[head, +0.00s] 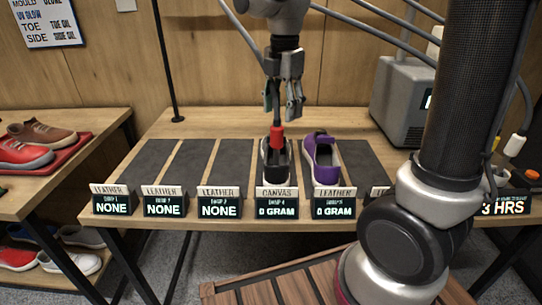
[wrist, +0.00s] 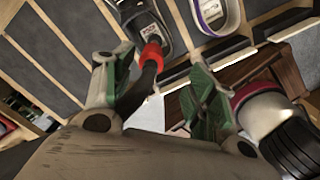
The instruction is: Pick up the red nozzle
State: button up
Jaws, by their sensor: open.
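The red nozzle (head: 277,137) is upright, with its lower end at the dark shoe (head: 276,165) on the canvas station. It also shows in the wrist view (wrist: 152,52), with a dark stem running from it toward my gripper. My gripper (head: 284,106) is above the nozzle, pointing down, with its fingers apart. In the wrist view, the green-padded fingers (wrist: 158,86) are spread, and the dark stem passes between them, closer to the left finger. I cannot tell whether a finger touches the stem.
A purple shoe (head: 322,158) stands just right of the nozzle. Small display signs (head: 219,205) line the table's front edge. The dark pads (head: 150,165) at left are bare. A grey machine (head: 402,100) stands at the back right. Red and brown shoes (head: 40,134) sit on a left table.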

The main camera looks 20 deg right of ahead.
aim_at(277, 125)
jog(key=shift+w+a+f, duration=0.15)
jog(key=shift+a+f, duration=0.05)
jog(key=shift+f, duration=0.25)
jog(key=f, duration=0.4)
jog(key=a+f, duration=0.1)
jog(key=f, duration=0.2)
jog(key=shift+w, duration=0.15)
grip_shut()
